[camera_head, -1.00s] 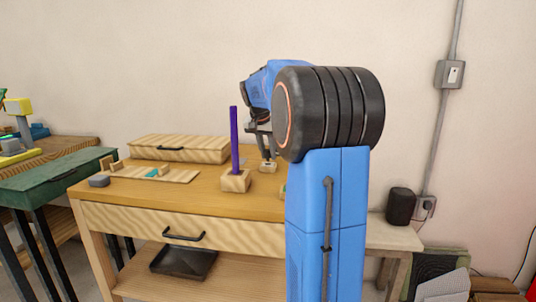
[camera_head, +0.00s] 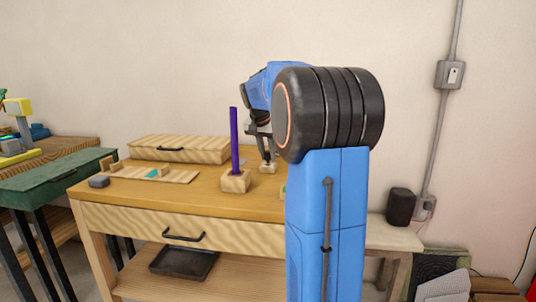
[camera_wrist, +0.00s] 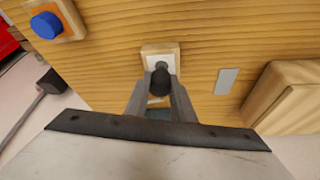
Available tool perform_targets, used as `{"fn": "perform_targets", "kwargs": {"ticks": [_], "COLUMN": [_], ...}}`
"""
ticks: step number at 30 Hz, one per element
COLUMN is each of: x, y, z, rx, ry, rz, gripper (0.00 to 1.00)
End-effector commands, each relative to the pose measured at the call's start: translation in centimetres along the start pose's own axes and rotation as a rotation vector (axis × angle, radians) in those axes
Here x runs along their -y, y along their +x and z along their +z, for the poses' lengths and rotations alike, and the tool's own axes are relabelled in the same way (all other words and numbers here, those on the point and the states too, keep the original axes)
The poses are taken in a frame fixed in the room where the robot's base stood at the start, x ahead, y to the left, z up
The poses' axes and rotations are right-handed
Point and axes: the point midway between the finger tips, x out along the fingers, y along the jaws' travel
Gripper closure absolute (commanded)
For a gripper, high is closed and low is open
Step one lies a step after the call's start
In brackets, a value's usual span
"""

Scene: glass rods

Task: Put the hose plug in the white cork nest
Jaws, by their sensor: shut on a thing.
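The hose plug is the dark, rounded piece (camera_wrist: 161,80) between my fingers in the wrist view. My gripper (camera_wrist: 161,90) is shut on it. The white cork nest (camera_wrist: 152,60), a white patch on a small wooden block, lies directly under the plug's end. I cannot tell whether the plug is in the nest or just above it. In the head view my gripper (camera_head: 268,158) points down at the nest's block (camera_head: 267,168) near the back of the workbench; the plug is too small to make out there.
A wooden block (camera_head: 236,184) holds an upright purple rod (camera_head: 234,140) left of my gripper. A lidded wooden box (camera_head: 180,148) stands at the back left. The wrist view shows a blue round piece (camera_wrist: 46,25) on another block and a flat grey plate (camera_wrist: 228,80).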

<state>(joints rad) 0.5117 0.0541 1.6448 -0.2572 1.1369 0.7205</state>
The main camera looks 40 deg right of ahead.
Motion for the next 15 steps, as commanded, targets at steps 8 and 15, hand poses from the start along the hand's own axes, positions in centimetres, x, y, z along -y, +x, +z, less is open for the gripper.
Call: {"fn": "perform_targets", "kwargs": {"ticks": [8, 15], "x": [0.01, 0.01], "y": [0.44, 0.78], "z": [0.17, 0.32], "rx": [0.000, 0.000], "ry": [0.000, 0.000], "rz": [0.000, 0.000], "gripper": [1.00, 1.00]}}
